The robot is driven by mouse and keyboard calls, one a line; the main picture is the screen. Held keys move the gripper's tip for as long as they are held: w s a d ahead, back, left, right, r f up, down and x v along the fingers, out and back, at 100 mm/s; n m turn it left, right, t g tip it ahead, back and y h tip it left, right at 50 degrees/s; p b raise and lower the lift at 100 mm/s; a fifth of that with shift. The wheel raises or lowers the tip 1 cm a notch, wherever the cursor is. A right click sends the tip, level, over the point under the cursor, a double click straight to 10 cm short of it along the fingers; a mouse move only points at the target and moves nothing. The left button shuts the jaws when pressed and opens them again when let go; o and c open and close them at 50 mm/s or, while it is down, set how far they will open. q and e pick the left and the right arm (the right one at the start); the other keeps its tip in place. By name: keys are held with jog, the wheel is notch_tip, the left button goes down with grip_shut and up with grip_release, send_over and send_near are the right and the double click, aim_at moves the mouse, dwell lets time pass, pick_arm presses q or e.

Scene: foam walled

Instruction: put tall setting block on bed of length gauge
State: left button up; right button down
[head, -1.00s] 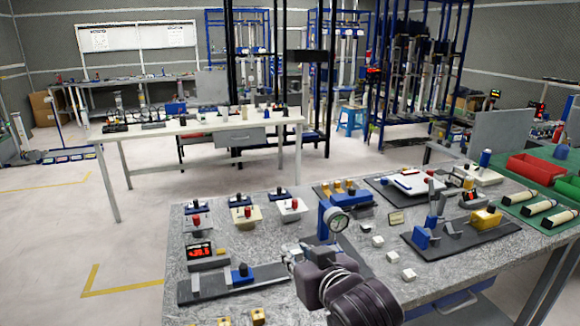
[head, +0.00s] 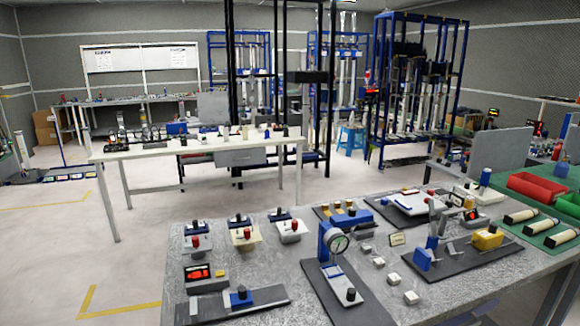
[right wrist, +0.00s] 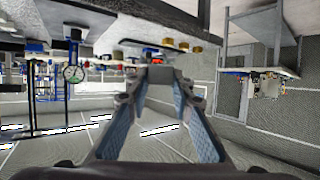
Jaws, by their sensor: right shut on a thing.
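In the right wrist view, upside down, my right gripper (right wrist: 155,82) has its fingers closing in on a small grey piece at their tips. I take it to be the tall setting block (right wrist: 157,73); its outline is hard to make out. Its far end is hidden. In the head view, a long dark bed with a blue slide, black knob and grey upright stop lies at the front left of the bench; it looks like the length gauge (head: 262,297). Its bed is bare between the stops. My right gripper is outside the head view. My left gripper is in no view.
A blue dial gauge stand (head: 326,245) on a dark plate stands right of the bed. A red-lit readout (head: 204,273) sits behind it. Several small white blocks (head: 394,280) lie further right. In the right wrist view, brass blocks (right wrist: 183,46) sit by the bench edge.

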jog(key=w+a+f+m+t+h, duration=0.2)
jog(key=w+a+m+t+h, duration=0.1)
jog(key=w+a, duration=0.7)
jog(key=w+a+r+m+t+h, duration=0.2)
jog(key=w+a+r+m+h, duration=0.1)
jog(key=w+a+r, duration=0.4)
notch_tip(320, 180, up, 3)
jog(key=shift+w+a+r+m+h, duration=0.1)
jog(key=shift+w+a+m+h, duration=0.25)
jog(key=shift+a+m, duration=0.15)
notch_tip(320, 180, down, 20)
jog(key=shift+r, duration=0.15)
